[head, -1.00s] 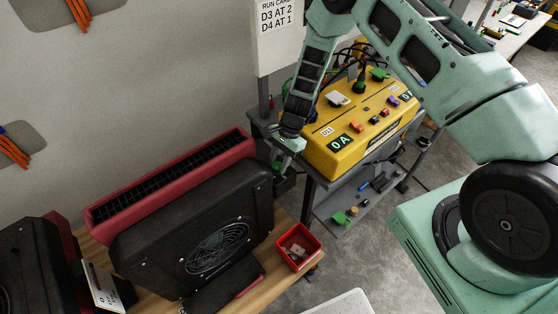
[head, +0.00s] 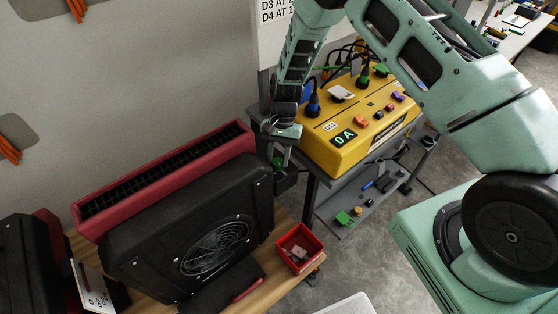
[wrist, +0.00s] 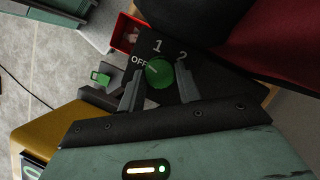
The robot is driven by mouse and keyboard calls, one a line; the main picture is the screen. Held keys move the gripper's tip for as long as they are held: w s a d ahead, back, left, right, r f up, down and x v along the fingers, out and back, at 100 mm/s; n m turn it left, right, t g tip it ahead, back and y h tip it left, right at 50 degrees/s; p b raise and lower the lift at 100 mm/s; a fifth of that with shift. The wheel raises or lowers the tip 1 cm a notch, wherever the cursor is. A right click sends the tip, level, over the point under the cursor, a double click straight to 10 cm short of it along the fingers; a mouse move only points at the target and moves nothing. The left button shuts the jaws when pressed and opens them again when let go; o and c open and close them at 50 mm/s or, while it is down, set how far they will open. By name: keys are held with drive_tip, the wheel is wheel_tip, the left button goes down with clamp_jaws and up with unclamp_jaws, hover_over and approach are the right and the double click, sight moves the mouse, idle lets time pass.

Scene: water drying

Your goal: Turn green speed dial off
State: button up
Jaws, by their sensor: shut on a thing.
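The green speed dial (wrist: 160,73) shows in the wrist view on a black panel marked OFF, 1 and 2. A short pale mark on the dial points up and left, roughly toward OFF. My gripper (wrist: 159,88) has one finger on each side of the dial and is shut on it. In the head view, my gripper (head: 281,148) is at the right end of the black fan unit (head: 190,225), between it and the yellow box. The dial is small there and mostly hidden by the gripper.
The yellow box (head: 375,143) with plugs and a 0 A display stands on a grey cart just right of my gripper. A red bin (head: 282,240) sits on the wooden bench in front. A red slotted unit (head: 165,178) lies behind the black fan unit.

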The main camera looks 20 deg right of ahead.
drive_tip(key=shift+w+n+h+b, duration=0.1)
drive_tip(key=shift+n+h+b, duration=0.55)
drive_tip(key=shift+n, duration=0.65)
drive_tip(key=o, duration=1)
drive_tip(key=shift+a, duration=0.1)
drive_tip(key=shift+c, duration=0.2)
drive_tip(key=b+v, duration=0.4)
drive_tip(key=v, duration=1.3)
drive_tip(key=shift+w+d, duration=0.2)
drive_tip(key=shift+w, duration=0.15)
